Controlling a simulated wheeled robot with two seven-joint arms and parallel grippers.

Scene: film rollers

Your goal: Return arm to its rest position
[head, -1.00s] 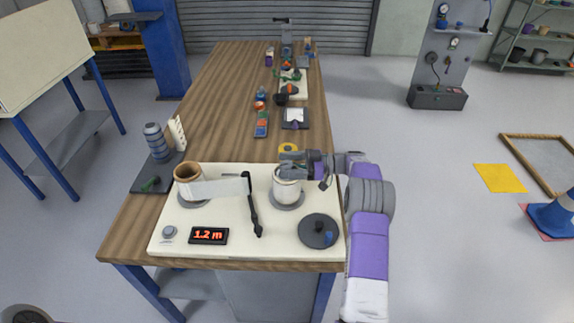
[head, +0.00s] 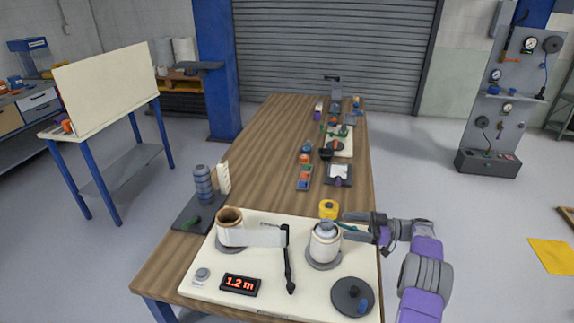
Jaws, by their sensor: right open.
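My right gripper (head: 352,226) is open, its fingers pointing left. Its fingertips are close to the upper right side of a white roller (head: 325,243) standing on a round grey base. I cannot tell whether they touch it. My right arm (head: 425,270) reaches in from the lower right, over the right edge of the table. A tan-rimmed roller (head: 229,222) stands at the left of the cream board (head: 215,290), with a pale film strip (head: 258,237) running from it towards the white roller. My left gripper is not in view.
A black lever (head: 288,265), a display reading 1.2 m (head: 240,285) and a dark round disc (head: 352,297) sit on the board. A yellow item (head: 328,209) is just behind the gripper. Open floor (head: 490,240) lies to the right of the table (head: 265,150).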

